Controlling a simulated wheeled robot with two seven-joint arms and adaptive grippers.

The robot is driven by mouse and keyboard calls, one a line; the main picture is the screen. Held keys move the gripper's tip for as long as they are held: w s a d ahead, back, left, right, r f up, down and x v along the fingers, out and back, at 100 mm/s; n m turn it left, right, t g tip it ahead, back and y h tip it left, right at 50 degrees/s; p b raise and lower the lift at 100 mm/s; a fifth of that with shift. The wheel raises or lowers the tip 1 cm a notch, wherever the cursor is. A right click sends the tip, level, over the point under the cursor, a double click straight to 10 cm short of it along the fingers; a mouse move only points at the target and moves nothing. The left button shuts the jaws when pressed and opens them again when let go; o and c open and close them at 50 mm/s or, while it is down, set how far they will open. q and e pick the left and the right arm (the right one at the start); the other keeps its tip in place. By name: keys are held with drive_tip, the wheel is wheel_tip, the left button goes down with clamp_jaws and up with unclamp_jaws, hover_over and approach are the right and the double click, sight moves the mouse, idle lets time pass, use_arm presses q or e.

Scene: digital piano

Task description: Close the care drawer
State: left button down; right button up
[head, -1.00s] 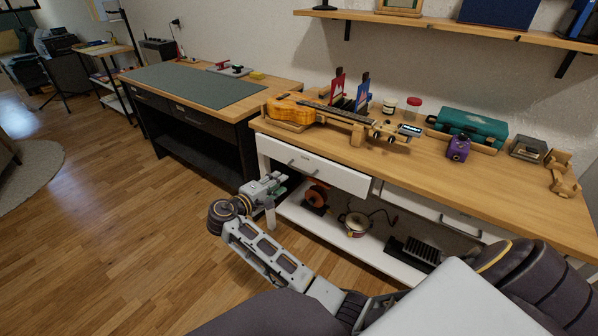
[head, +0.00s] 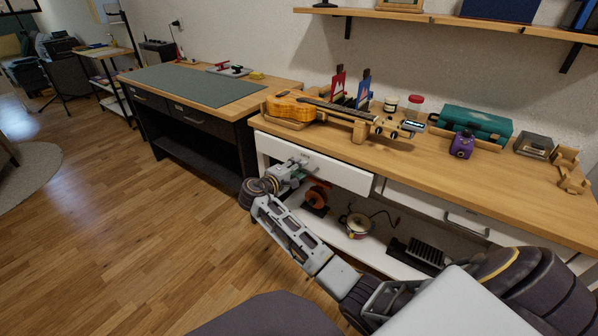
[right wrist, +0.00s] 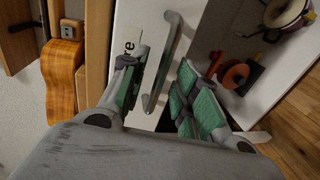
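The care drawer (head: 335,173) is the white left-hand drawer under the wooden worktop. Its front appears to stand a little out from the bench; the exact gap is hard to tell. In the right wrist view its label, partly hidden and ending in "re", and its grey bar handle (right wrist: 170,65) show close up. My right gripper (head: 298,168) is at the left part of the drawer front. In the right wrist view the gripper (right wrist: 160,88) has its green-padded fingers spread, with the handle showing between them; contact cannot be told. My left gripper is out of view.
A second white drawer (head: 440,212) lies to the right. A lower shelf (head: 325,228) holds an orange reel and other items. A ukulele (head: 295,107) and several objects stand on the worktop (head: 400,160). A dark bench (head: 200,125) stands left; the floor in front is clear.

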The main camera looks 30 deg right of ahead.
drive_tip(key=shift+w+d+f, duration=0.1)
drive_tip(key=shift+w+d, duration=0.1)
drive_tip(key=shift+d, duration=0.25)
drive_tip(key=shift+c, duration=0.3)
clamp_jaws()
